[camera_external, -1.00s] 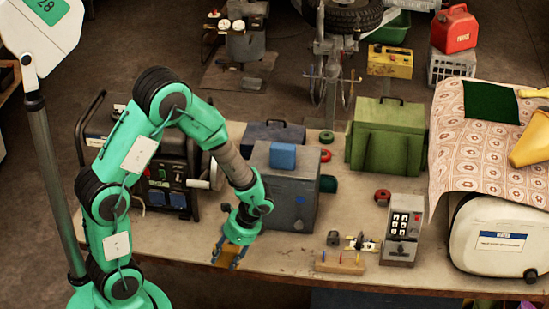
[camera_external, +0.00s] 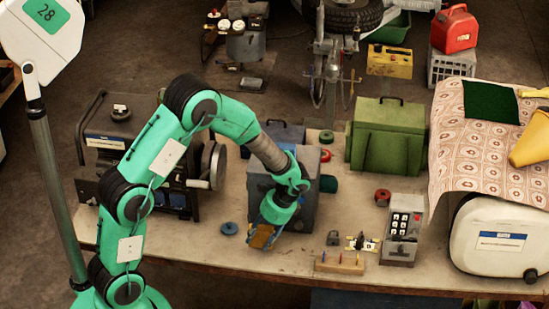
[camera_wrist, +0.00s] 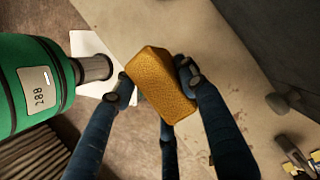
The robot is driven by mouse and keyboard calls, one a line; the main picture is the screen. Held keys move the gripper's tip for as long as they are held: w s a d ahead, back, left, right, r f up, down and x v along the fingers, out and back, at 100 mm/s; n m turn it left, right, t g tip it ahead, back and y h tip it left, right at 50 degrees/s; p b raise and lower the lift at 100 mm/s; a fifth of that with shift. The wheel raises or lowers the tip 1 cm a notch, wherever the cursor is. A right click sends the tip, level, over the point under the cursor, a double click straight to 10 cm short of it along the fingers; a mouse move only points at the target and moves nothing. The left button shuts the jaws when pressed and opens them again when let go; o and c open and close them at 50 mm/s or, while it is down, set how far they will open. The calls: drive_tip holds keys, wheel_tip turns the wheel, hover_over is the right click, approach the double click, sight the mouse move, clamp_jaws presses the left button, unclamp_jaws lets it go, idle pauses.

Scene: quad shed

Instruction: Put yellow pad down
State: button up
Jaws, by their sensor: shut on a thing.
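The yellow pad (camera_wrist: 160,84) is a small mustard-yellow block with a rough, sponge-like face. My gripper (camera_wrist: 155,88) is shut on it, with blue fingers at its two sides in the wrist view. In the external view the pad (camera_external: 262,236) shows below my gripper (camera_external: 264,232), in front of the grey metal box (camera_external: 294,205). The pad looks tilted. I cannot tell whether its lower edge touches the workbench (camera_external: 200,245) or is a little above it.
A blue disc (camera_external: 229,229) lies on the bench left of the pad. A peg block (camera_external: 340,263), a keypad box (camera_external: 403,232) and a red ring (camera_external: 382,195) are to the right. A generator (camera_external: 130,150) stands behind my arm. Bare bench lies along the front edge.

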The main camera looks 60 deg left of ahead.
sight(259, 247)
drive_tip(key=shift+f+b, duration=0.6)
drive_tip(key=shift+f, duration=1.15)
drive_tip(key=shift+f, duration=0.1)
drive_tip(key=o, duration=0.8)
drive_tip(key=shift+c, duration=0.2)
drive_tip(key=p+v, duration=0.3)
drive_tip(key=v, duration=0.9)
drive_tip(key=shift+r, duration=0.2)
